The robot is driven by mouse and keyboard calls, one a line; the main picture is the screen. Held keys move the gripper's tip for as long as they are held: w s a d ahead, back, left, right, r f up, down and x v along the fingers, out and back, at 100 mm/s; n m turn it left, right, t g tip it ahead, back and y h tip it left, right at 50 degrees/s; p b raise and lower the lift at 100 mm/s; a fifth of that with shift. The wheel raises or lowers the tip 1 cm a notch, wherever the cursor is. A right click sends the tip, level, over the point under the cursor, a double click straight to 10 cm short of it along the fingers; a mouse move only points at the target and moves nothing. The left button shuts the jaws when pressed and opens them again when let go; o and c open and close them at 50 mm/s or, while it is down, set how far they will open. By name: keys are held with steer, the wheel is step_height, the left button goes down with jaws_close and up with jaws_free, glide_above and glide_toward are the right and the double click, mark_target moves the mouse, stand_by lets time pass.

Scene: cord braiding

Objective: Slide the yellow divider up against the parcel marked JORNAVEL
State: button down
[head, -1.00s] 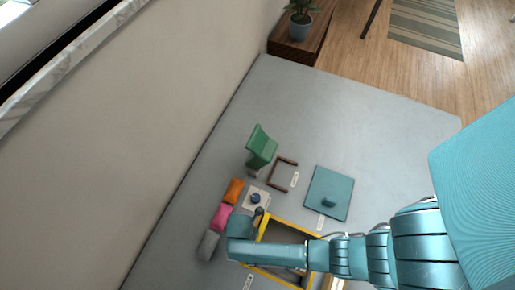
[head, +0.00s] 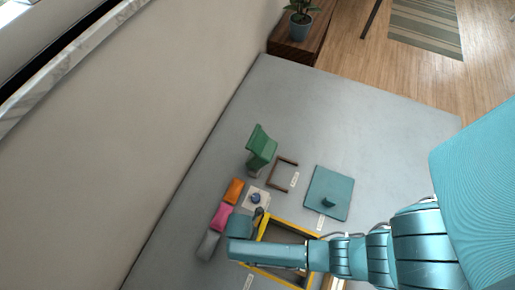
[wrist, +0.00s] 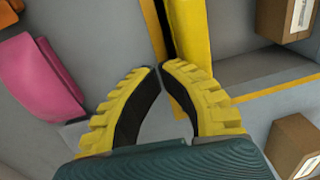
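The yellow-rimmed tray (head: 292,221) lies partly under my arm in the head view. In the wrist view a thick yellow bar (wrist: 190,35) with a dark side rises just beyond my fingertips; I cannot tell for certain whether it is the divider or a tray wall. My gripper (wrist: 160,67) has its fingertips almost together with nothing visible between them, the right finger overlapping the bar's near end. Two brown parcels, one at upper right (wrist: 274,18) and one at lower right (wrist: 290,140), carry white labels. The labels are unreadable, so I cannot tell which is JORNAVEL.
Pink (head: 222,216), orange (head: 234,190) and grey (head: 208,245) blocks line the tray's left side. A green stand (head: 261,147), a brown open frame (head: 272,174) and a teal lidded plate (head: 327,187) lie farther back. The grey surface beyond them is clear.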

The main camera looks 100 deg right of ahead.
steer(key=shift+w+d+r+p, duration=0.1)
steer(key=shift+p, duration=0.2)
step_height(320, 180, up, 8)
steer(key=p, duration=0.8)
stand_by(0.4)
